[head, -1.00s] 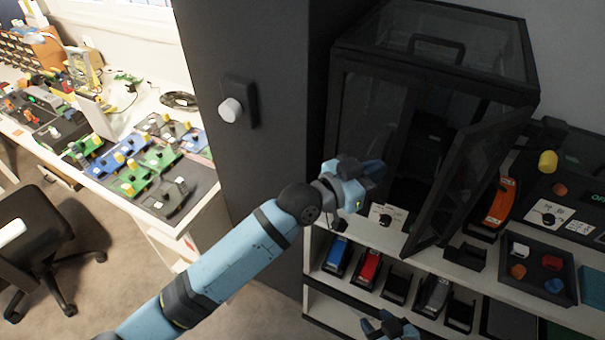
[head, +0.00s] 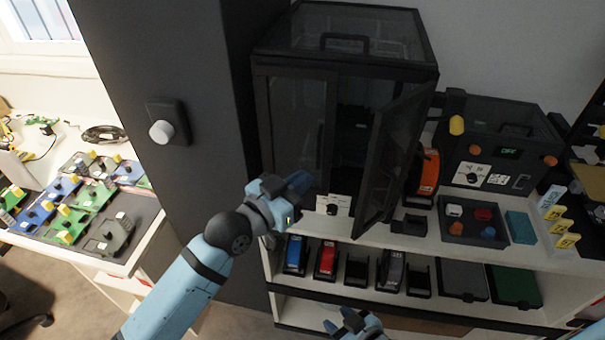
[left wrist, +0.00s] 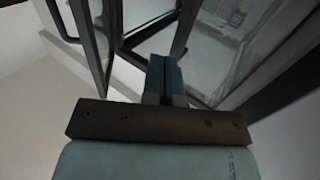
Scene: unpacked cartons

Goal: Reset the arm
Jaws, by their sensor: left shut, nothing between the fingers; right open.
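My left arm (head: 178,290) reaches in from the lower left in the head view. My left gripper (head: 300,183) is shut and empty, in front of the dark glass cabinet (head: 290,130), whose right door (head: 392,150) stands open. In the left wrist view the shut left gripper (left wrist: 163,75) points toward the dark door frames and glass. I cannot tell whether it touches the cabinet. My right gripper (head: 352,322) shows only in part at the bottom edge of the head view, open, in front of the lower shelf.
The white shelf (head: 560,262) holds an orange device (head: 428,172), a black box with a display (head: 500,150) and a dark tray (head: 458,236). Blue and red devices stand on the shelf below. A dark pillar (head: 200,90) with a white knob (head: 161,132) stands left.

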